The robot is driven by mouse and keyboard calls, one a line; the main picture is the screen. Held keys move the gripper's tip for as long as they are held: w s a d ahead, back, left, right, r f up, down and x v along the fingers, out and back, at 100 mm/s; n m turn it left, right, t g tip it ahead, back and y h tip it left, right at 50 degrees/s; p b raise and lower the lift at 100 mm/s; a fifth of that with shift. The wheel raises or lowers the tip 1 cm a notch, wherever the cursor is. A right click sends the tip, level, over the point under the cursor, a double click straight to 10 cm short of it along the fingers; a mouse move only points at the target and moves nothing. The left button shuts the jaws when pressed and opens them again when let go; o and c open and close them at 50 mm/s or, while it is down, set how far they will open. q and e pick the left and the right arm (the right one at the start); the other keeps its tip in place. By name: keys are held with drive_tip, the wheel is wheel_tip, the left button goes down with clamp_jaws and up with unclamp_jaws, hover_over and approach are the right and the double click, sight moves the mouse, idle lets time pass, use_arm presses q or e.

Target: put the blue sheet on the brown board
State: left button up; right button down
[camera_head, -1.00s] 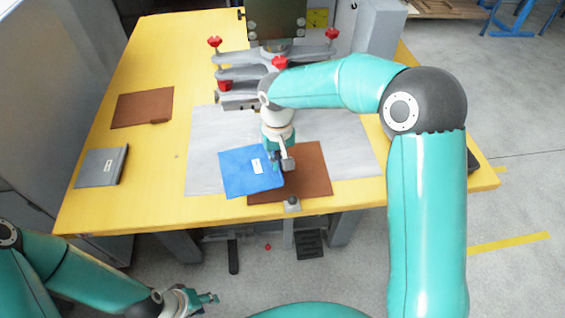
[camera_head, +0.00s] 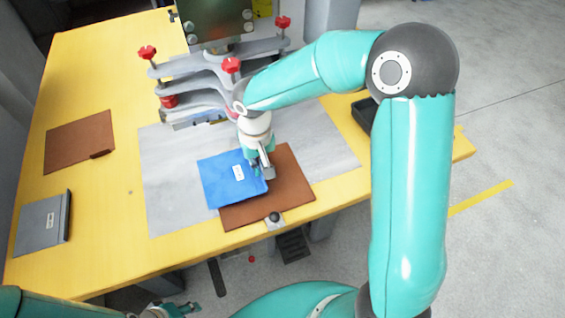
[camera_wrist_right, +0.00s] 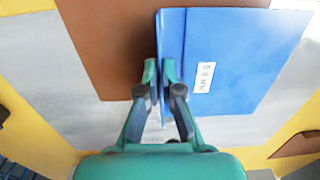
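The blue sheet (camera_head: 222,184), with a white label, overlaps the left part of a brown board (camera_head: 292,186) near the table's front edge. I cannot tell whether it rests on the board or hangs just above it. My right gripper (camera_head: 264,172) is at the sheet's right edge. In the right wrist view, the fingers (camera_wrist_right: 160,72) are closed on either side of the blue sheet's (camera_wrist_right: 240,60) raised edge, with the brown board (camera_wrist_right: 105,45) beside and beneath it. My left gripper (camera_head: 185,309) is low at the bottom edge, away from the table, its fingers too small to judge.
Another brown board (camera_head: 78,142) and a grey sheet (camera_head: 42,222) lie at the left of the yellow table (camera_head: 110,240). A grey mat (camera_head: 165,160) lies under the work area. A machine with red knobs (camera_head: 232,65) stands behind. A dark tray (camera_head: 362,112) is at right.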

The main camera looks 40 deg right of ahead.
hover_over(284, 173)
drive_tip(key=shift+a+p, duration=0.1)
drive_tip(key=shift+p, duration=0.35)
wheel_tip(284, 173, down, 4)
drive_tip(key=shift+r, duration=0.25)
drive_tip(key=c, duration=1.8)
unclamp_jaws()
drive_tip(key=shift+f, duration=0.1)
drive_tip(key=o, duration=0.5)
